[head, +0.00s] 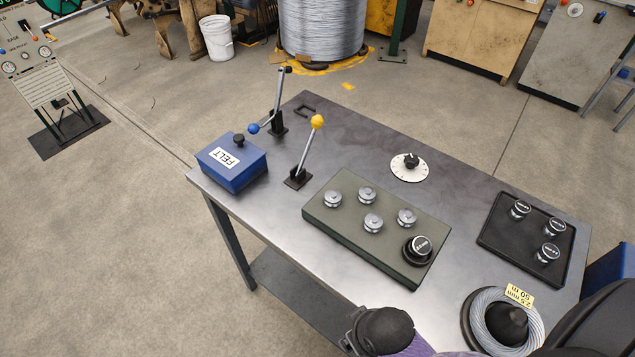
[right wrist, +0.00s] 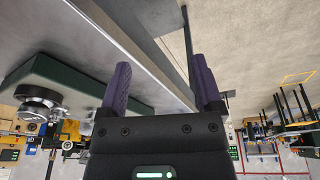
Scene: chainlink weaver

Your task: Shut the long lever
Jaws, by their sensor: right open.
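Two levers stand on the left part of the metal table. One lever (head: 305,150) has a straight metal rod with a yellow ball on top and leans slightly right on a black base. The other lever (head: 279,92), behind it, has an upright metal rod with a black tip and a blue ball (head: 254,128) on a side rod. I cannot tell for sure which is called long. My right gripper (right wrist: 160,62) is open and empty in the right wrist view, beside the table edge and away from both levers. My left gripper is not in view.
A blue felt box (head: 232,165) sits left of the yellow-ball lever. A green plate (head: 328,212) with several metal knobs lies right of it. A white dial (head: 409,174), a black tray (head: 490,238) and a wire coil (head: 535,322) are farther right.

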